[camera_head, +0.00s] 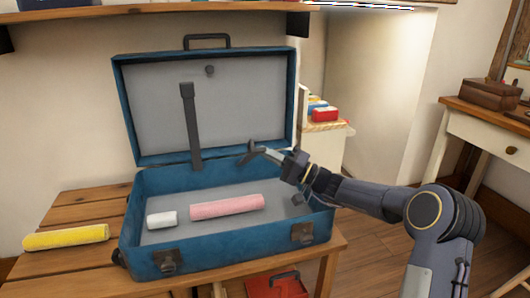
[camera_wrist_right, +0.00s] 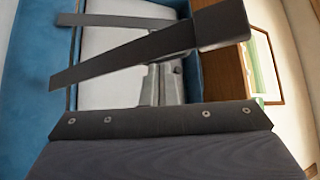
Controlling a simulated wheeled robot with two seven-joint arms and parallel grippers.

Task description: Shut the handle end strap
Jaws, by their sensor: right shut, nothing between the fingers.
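An open blue suitcase (camera_head: 215,245) stands on a slatted wooden table, its grey-lined lid (camera_head: 240,100) raised. A dark strap (camera_head: 194,130) with a wider end stands upright in front of the lid, left of centre. My right gripper (camera_head: 262,151) is over the right part of the open case, shut and empty, pointing left. A dark piece (camera_head: 247,154) lies at its tip; I cannot tell whether they touch. In the right wrist view, dark bars, one with a wider end (camera_wrist_right: 221,23), cross near the grey fingers (camera_wrist_right: 163,84). My left gripper is out of view.
A pink roll (camera_head: 227,207) and a small white roll (camera_head: 161,220) lie in the case. A yellow roll (camera_head: 66,237) lies on the table (camera_head: 85,206) at left. A shelf (camera_head: 150,10) hangs above. A desk (camera_head: 485,135) stands at right.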

